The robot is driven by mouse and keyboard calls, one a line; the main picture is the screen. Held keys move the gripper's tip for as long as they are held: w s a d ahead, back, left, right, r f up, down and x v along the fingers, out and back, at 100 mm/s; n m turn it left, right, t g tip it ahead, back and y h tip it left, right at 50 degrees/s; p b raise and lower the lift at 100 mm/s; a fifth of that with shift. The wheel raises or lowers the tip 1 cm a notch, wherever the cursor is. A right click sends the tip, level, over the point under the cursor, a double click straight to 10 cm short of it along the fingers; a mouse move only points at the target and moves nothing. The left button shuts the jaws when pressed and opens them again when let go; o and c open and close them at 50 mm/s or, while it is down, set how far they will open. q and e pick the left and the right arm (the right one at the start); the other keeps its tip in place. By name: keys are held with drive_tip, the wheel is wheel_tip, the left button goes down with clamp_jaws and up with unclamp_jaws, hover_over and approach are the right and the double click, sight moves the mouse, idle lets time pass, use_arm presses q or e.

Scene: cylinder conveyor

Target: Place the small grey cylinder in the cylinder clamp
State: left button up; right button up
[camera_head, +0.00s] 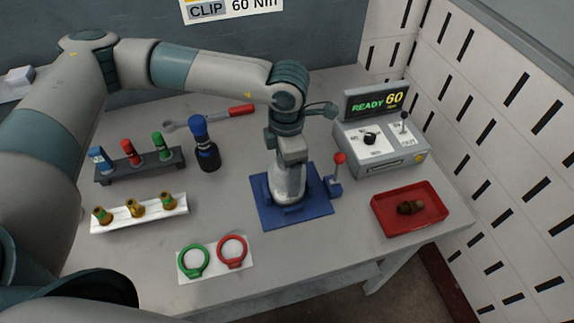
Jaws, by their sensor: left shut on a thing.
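My left gripper (289,186) points straight down over the cylinder clamp. It is shut on the small grey cylinder (289,183), a pale grey upright shape at the fingertips, hard to tell apart from the fingers. The clamp is a blue square base plate (315,208) with a red-knobbed lever (338,165) upright on its right side. The cylinder's lower end is at the middle of the clamp; I cannot tell whether it is seated. The gripper hides the clamp's back and jaws. My right gripper is not in view.
A control box (385,150) reading "READY 60" stands right of the clamp, and a red tray (420,225) holds a brown part. A dark blue-capped bottle (206,150), a wrench (215,116), a rack of coloured items (150,165) and green and red rings (193,261) lie left.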

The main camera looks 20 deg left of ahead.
use_arm(q)
drive_tip(key=shift+f, duration=0.1)
drive_tip(key=o, duration=1.9)
drive_tip(key=shift+r, duration=0.25)
wheel_tip(320, 180, up, 12)
drive_tip(key=b, duration=0.4)
drive_tip(key=shift+f, duration=0.15)
